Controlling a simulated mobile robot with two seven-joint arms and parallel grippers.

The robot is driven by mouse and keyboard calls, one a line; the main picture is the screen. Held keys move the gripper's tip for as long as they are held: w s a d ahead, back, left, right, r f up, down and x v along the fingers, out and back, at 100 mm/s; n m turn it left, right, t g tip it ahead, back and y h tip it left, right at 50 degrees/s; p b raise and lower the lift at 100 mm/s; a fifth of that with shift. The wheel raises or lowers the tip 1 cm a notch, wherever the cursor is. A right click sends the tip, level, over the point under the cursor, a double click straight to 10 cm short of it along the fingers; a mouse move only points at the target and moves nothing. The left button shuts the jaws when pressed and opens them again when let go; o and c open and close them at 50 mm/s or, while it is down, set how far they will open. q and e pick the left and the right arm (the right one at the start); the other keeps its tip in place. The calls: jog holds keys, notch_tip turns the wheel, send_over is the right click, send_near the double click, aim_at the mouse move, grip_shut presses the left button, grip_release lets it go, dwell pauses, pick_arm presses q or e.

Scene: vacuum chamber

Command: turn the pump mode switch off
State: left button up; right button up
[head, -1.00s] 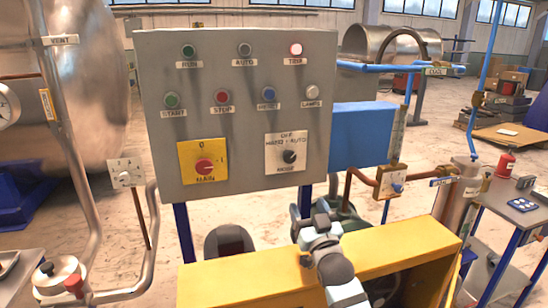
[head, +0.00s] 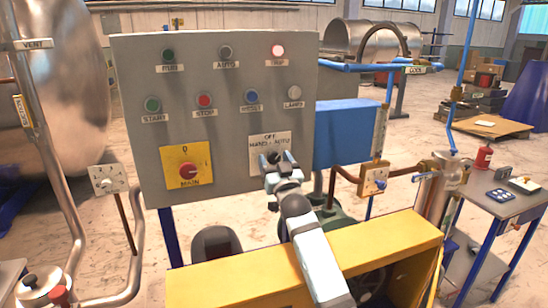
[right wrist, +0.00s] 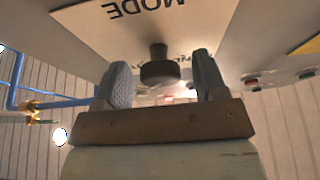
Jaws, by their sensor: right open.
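The pump mode switch (head: 273,157) is a small black knob on a white plate (head: 262,140) marked OFF, HAND and AUTO, low on the grey control panel. My right gripper (head: 277,178) is at the knob, coming from below and in front, and partly hides it. In the right wrist view the knob (right wrist: 158,70) lies between the two fingertips of my open right gripper (right wrist: 161,82), with a gap on each side. Which way the knob points cannot be told. My left gripper is not in view.
The grey panel (head: 225,108) also has a red main switch (head: 189,170) on a yellow plate, several buttons and a lit red trip lamp (head: 278,50). A yellow housing (head: 215,287) stands below, under my right arm. A blue box (head: 345,132) is right of the panel.

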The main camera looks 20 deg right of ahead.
jog(key=shift+w+r, duration=0.1)
jog(key=shift+w, duration=0.3)
jog(key=c, duration=0.9)
jog(key=shift+n, duration=0.3)
jog(key=n+y+p, duration=0.1)
jog(key=n+y, duration=0.1)
jog(key=n, duration=0.1)
jog(key=n+y+p, duration=0.1)
jog(key=n+p, duration=0.1)
jog(key=n, duration=0.2)
jog(key=shift+d+r+g+y, duration=0.1)
jog(key=shift+r+g+y, duration=0.05)
jog(key=shift+g+y, duration=0.25)
jog(key=n+g+y+p, duration=0.1)
jog(key=n, duration=0.2)
jog(key=shift+n+y, duration=0.3)
jog(key=shift+n+p, duration=0.6)
jog(key=shift+n, duration=0.1)
